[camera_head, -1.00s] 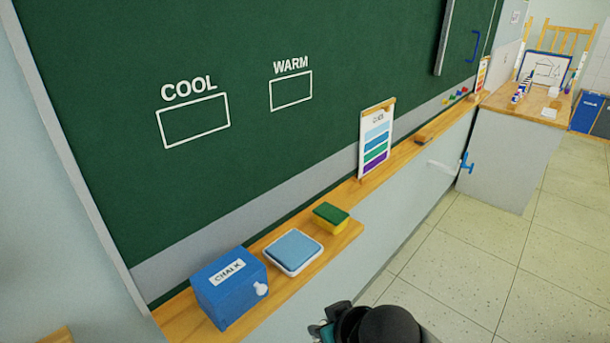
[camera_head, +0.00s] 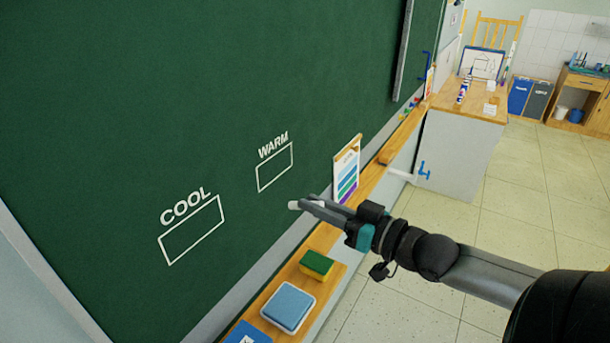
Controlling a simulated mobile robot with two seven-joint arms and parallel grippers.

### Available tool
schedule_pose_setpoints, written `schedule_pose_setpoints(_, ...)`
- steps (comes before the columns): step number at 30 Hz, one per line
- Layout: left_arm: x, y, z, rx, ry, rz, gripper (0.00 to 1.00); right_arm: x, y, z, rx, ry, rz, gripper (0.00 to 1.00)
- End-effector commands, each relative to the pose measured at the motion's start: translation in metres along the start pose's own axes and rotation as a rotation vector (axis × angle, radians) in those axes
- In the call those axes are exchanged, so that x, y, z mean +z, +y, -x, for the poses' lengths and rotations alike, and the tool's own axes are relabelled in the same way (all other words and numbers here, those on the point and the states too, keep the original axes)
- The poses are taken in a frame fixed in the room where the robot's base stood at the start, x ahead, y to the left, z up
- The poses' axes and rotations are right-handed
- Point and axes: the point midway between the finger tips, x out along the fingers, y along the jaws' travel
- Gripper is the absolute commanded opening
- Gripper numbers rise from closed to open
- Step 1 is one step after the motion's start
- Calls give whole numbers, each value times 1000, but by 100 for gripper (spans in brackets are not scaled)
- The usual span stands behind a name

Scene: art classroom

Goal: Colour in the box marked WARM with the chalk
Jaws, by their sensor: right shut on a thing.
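The box marked WARM (camera_head: 275,168) is an empty white outline on the green chalkboard (camera_head: 110,110). The COOL box (camera_head: 192,231) is drawn to its left and is also empty. My right gripper (camera_head: 312,204) reaches in from the right, in front of the board, to the lower right of the WARM box. It is shut on a small white piece of chalk (camera_head: 293,205), whose tip points left toward the board. I cannot tell whether the chalk touches the board; no mark shows by it. My left gripper is not in view.
The wooden ledge holds a blue chalk box (camera_head: 247,334), cut by the lower edge, a blue pad in a white tray (camera_head: 288,305), a green and yellow sponge (camera_head: 316,264) and a colour card (camera_head: 346,172). A cabinet (camera_head: 455,150) stands beyond. The floor at right is clear.

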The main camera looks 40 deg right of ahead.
Motion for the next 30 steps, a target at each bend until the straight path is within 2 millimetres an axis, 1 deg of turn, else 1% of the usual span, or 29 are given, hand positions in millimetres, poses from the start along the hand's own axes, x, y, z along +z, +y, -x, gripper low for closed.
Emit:
schedule_pose_setpoints(1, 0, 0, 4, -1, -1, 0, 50, -8, 0, 1, -4, 9, -2, 0)
schedule_pose_setpoints(4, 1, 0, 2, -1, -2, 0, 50, -13, 0, -1, -8, 21, -4, 0)
schedule_pose_setpoints(8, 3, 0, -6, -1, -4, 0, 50, -12, 0, -9, -9, 26, -3, 0)
schedule_pose_setpoints(12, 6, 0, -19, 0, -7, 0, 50, -12, -2, -24, -10, 29, -3, 0)
schedule_pose_setpoints(18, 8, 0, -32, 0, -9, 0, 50, -13, -4, -44, -9, 27, -3, 0)
schedule_pose_setpoints(24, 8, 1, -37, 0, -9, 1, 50, -13, -4, -58, -7, 24, -4, 0)
schedule_pose_setpoints(30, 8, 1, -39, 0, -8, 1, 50, -13, -5, -63, -7, 21, -4, 0)
